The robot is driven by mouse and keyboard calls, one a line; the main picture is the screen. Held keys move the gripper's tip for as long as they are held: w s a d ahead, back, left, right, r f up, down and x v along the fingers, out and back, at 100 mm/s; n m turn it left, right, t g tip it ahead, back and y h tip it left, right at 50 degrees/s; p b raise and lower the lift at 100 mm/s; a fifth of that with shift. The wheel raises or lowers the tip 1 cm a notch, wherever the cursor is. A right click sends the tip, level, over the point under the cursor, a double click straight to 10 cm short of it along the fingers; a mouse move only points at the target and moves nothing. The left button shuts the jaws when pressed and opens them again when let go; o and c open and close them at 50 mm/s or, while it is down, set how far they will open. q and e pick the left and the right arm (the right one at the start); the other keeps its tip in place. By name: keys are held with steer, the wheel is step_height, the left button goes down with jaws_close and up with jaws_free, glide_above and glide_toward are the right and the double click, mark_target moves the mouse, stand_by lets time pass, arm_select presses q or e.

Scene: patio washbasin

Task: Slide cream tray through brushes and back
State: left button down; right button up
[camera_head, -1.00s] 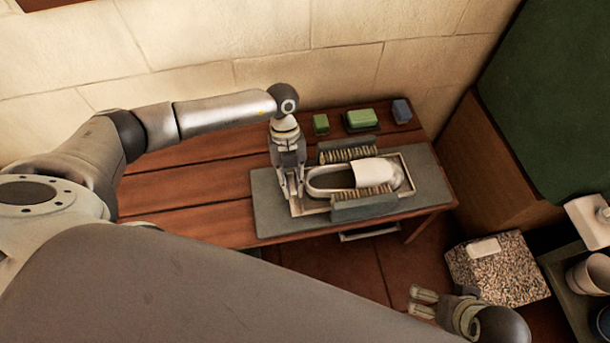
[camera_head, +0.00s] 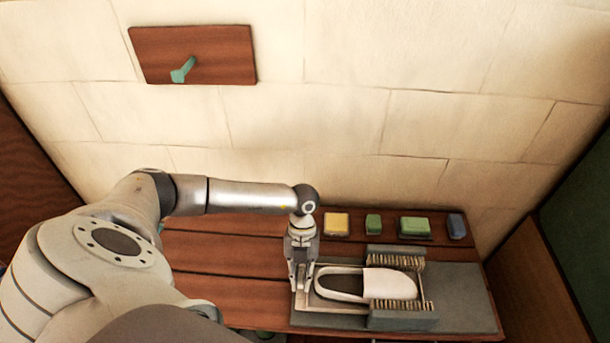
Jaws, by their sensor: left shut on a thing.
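The cream tray (camera_head: 335,308) is a shallow rectangular frame lying on a grey board on the wooden table. A white slipper (camera_head: 340,284) with a dark insole lies in it, toe to the right. The rear brush (camera_head: 395,260) and the front brush (camera_head: 401,316) stand on either side of the slipper's toe half, bristles facing inward. The tray's right end shows just beyond the bristles. My left gripper (camera_head: 301,287) points down and is shut on the tray's left end, near the board's left edge. My right gripper is out of view.
The grey board (camera_head: 470,304) is bare right of the brushes. A wooden panel with a green peg (camera_head: 183,70) hangs on the wall.

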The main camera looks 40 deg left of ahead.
arm_select(q)
steer(key=shift+s+a, duration=0.1)
steer(key=shift+a, duration=0.15)
steer(key=c, duration=1.7)
jaws_free()
steer(key=shift+s, duration=0.1)
steer(key=shift+w+a+r, duration=0.1)
steer(key=shift+w+r, duration=0.15)
steer(key=shift+r, duration=0.2)
steer(key=v, duration=1.1)
steer(key=shift+s+r, duration=0.1)
